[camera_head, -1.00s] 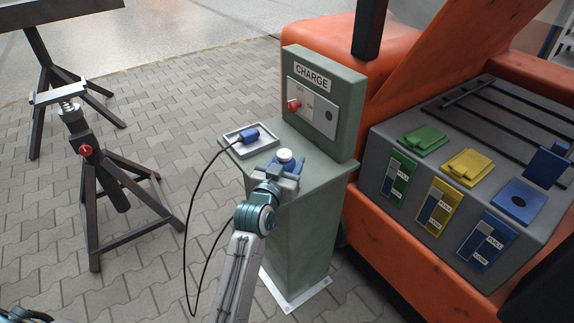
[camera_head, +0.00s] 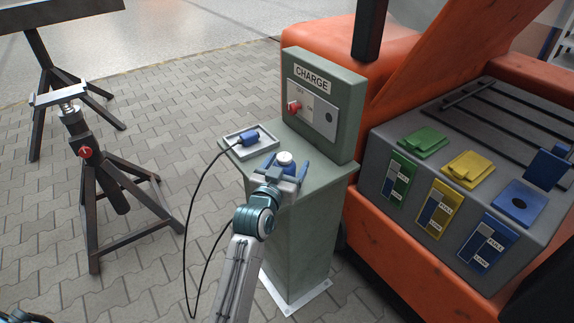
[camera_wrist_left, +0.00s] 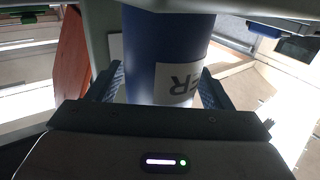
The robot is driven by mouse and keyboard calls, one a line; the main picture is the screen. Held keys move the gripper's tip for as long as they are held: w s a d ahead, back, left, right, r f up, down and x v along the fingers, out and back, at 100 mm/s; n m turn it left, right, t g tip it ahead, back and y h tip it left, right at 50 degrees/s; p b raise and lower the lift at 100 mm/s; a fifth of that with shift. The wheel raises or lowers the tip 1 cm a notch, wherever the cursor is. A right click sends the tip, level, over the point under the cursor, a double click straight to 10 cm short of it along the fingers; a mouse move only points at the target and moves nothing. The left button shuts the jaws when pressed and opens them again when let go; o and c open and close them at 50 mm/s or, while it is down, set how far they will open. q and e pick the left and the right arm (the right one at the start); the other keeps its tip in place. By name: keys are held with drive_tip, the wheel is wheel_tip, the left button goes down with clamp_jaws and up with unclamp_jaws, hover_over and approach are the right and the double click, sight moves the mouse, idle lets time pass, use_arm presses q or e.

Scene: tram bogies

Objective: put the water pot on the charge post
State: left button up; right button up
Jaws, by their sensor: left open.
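The water pot (camera_head: 287,168) is blue with a white cap and appears upright on the ledge of the green charge post (camera_head: 310,185). My left gripper (camera_head: 286,170) is open, with one finger on each side of the pot. In the left wrist view the blue water pot (camera_wrist_left: 165,50) stands between the fingers of the left gripper (camera_wrist_left: 161,88), with part of a white label showing the letters "ER". The pot's base is hidden by the gripper.
A tray (camera_head: 236,153) with a blue plug (camera_head: 250,138) and black cable lies left of the pot. The CHARGE panel (camera_head: 325,105) rises behind it. An orange vehicle (camera_head: 365,225) with green, yellow and blue lids stands right; a dark stand (camera_head: 95,175) is left.

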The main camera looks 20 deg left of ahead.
use_arm(q)
drive_tip(key=s, duration=1.1)
drive_tip(key=s+a+f+g, duration=0.2)
drive_tip(key=s+f+g, duration=0.25)
drive_tip(key=f, duration=0.55)
drive_tip(key=s+a+f+g, duration=0.2)
drive_tip(key=s+f+g, duration=0.3)
drive_tip(key=f, duration=0.4)
drive_tip(key=s+a+f+g+y, duration=0.1)
drive_tip(key=s+a+f+g, duration=0.1)
drive_tip(key=s+f, duration=0.3)
drive_tip(key=s+a+f+g+y, duration=0.1)
drive_tip(key=s+a+f+g, duration=0.2)
drive_tip(key=s, duration=0.7)
drive_tip(key=shift+s+a+f+b, duration=0.25)
drive_tip(key=shift+f+b, duration=0.1)
drive_tip(key=shift+f, duration=0.6)
use_arm(e)
wheel_tip(320, 180, up, 2)
use_arm(q)
drive_tip(key=shift+g, duration=0.25)
use_arm(e)
drive_tip(key=shift+a+r, duration=0.1)
drive_tip(key=shift+s, duration=0.1)
